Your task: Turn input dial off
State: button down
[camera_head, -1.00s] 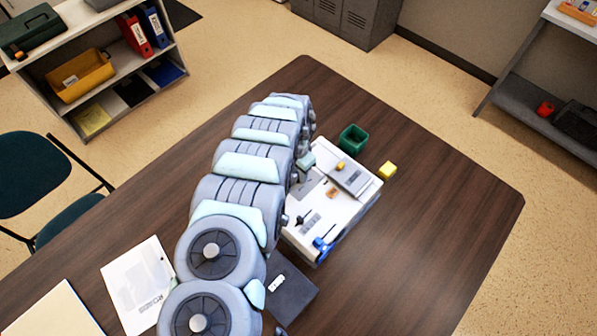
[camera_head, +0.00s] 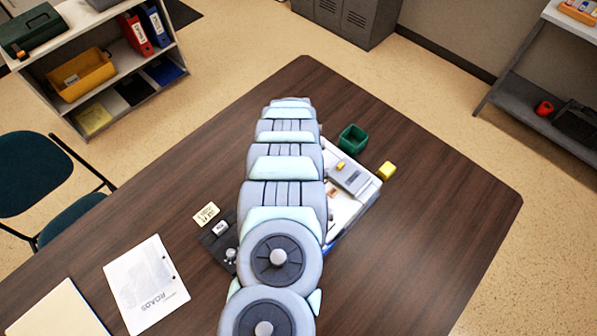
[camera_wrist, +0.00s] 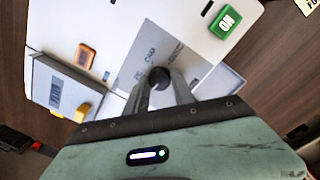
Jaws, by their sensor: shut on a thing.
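A white console (camera_head: 352,212) lies on the table, partly hidden under my arm in the head view. In the wrist view its white panel (camera_wrist: 205,45) carries a grey plate with lettering. My gripper (camera_wrist: 160,88) has its two fingers closed together on a small dark round knob (camera_wrist: 158,76) over that plate. I cannot read a label that names this knob as the input dial. An orange switch (camera_wrist: 85,57) and a grey block with a small display (camera_wrist: 57,93) are at the left. My gripper is hidden in the head view.
A green open box (camera_head: 352,139) and a yellow cube (camera_head: 386,171) stand beside the console. A dark box with a small knob (camera_head: 222,243) and a cream card (camera_head: 206,214) lie left of my arm. A printed sheet (camera_head: 146,286) lies further left. The table's right side is clear.

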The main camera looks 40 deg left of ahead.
jog(key=shift+n, duration=0.7)
jog(key=c, duration=1.1)
grip_release()
jog(key=r, duration=1)
jog(key=shift+s+a+r, duration=0.2)
jog(key=shift+r, duration=0.2)
